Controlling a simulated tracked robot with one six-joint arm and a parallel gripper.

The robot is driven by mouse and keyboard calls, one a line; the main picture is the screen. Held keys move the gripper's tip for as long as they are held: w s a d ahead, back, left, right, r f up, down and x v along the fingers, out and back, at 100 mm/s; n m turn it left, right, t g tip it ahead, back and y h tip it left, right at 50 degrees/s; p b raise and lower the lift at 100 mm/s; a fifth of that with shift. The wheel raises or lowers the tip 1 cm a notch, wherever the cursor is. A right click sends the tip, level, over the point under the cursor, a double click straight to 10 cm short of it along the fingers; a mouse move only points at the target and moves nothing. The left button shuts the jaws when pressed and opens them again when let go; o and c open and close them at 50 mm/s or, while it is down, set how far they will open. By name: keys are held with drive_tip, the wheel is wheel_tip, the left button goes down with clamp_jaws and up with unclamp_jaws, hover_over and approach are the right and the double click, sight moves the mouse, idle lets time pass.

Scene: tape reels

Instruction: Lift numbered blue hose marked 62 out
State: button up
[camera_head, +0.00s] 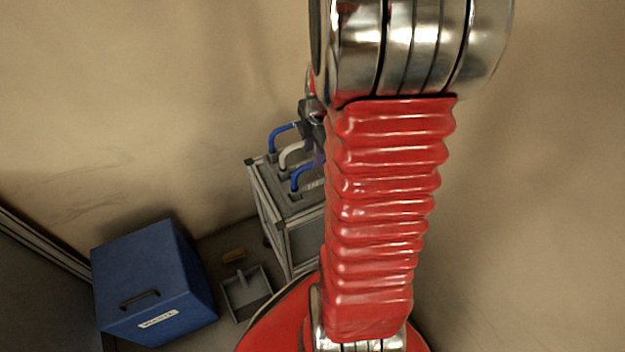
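Two blue hoses and a pale one stand as bent tubes on top of a grey cart (262,190), left of my red arm. The rear blue hose (284,130) arches towards the upper right. The front blue hose (297,178) bends towards the right and its end runs behind my arm. A small label lies near the front hose, too small to read, so I cannot tell which hose is marked 62. My gripper (312,122) is dark and sits just above and right of the hoses, partly hidden by my arm. Its fingers are not clear.
The pale hose (290,153) stands between the blue ones. A blue bin (150,270) with a handle and a white label stands at the lower left. A wall is behind.

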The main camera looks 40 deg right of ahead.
sight(312, 163)
drive_tip(key=shift+w+f, duration=0.25)
drive_tip(key=shift+f, duration=0.95)
drive_tip(key=shift+f, duration=0.1)
drive_tip(key=shift+w+d+f, duration=0.1)
drive_tip(key=shift+w+f, duration=0.05)
drive_tip(key=shift+f, duration=0.65)
drive_tip(key=shift+w+d+f, duration=0.1)
drive_tip(key=shift+w+f, duration=0.1)
drive_tip(key=shift+f, duration=0.65)
drive_tip(key=shift+w+d+f, duration=0.1)
drive_tip(key=shift+w+f, duration=0.05)
drive_tip(key=shift+f, duration=0.65)
drive_tip(key=shift+c, duration=0.4)
clamp_jaws()
